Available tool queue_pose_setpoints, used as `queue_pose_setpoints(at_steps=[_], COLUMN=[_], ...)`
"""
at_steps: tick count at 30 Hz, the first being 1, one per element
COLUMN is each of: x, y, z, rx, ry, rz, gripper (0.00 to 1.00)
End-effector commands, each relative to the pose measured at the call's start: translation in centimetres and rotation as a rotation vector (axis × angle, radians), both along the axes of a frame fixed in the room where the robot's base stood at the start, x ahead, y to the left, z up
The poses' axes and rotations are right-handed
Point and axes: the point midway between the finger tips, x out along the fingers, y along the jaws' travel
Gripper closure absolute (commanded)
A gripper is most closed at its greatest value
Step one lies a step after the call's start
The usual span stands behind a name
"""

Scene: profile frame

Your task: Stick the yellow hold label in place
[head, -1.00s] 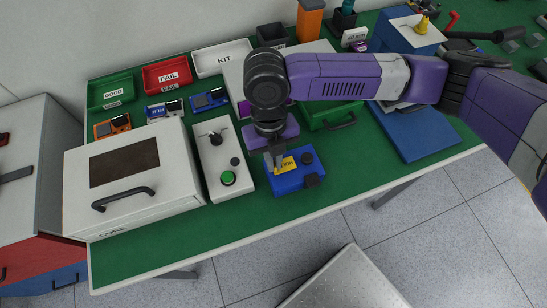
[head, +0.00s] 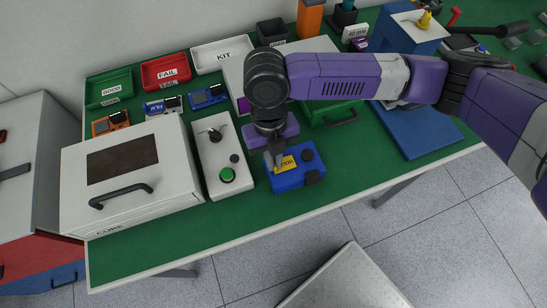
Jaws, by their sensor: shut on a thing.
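The yellow hold label (head: 286,164) lies at the top of a blue box (head: 297,180) with dark knobs on its right side. My gripper (head: 277,166) points down at the left end of the label, with its fingers shut on it. The fingertips cover part of the label. I cannot tell whether the label is pressed flat on the box or just above it.
A white panel with a green button (head: 227,174) stands just left of the blue box. Further left is a white cure box (head: 130,180). Trays marked GOOD (head: 109,90), FAIL (head: 166,72) and KIT (head: 222,54) line the back. Green mat (head: 250,215) is clear in front.

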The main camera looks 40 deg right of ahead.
Motion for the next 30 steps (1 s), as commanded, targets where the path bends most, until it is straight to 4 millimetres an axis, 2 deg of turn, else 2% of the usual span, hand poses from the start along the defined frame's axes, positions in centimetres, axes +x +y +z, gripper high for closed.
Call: queue_pose_setpoints(at_steps=[5,9,10,21,30], x=[0.0,0.0,0.0,0.1,0.8], y=[0.0,0.0,0.0,0.0,-0.3], z=[0.0,0.0,0.0,0.4,4.8], rx=[0.000,0.000,0.000,0.000,-0.002], ry=[0.000,0.000,0.000,-0.001,-0.003], rz=[0.000,0.000,0.000,0.000,0.001], gripper=[1.00,0.72,0.68,0.68,0.68])
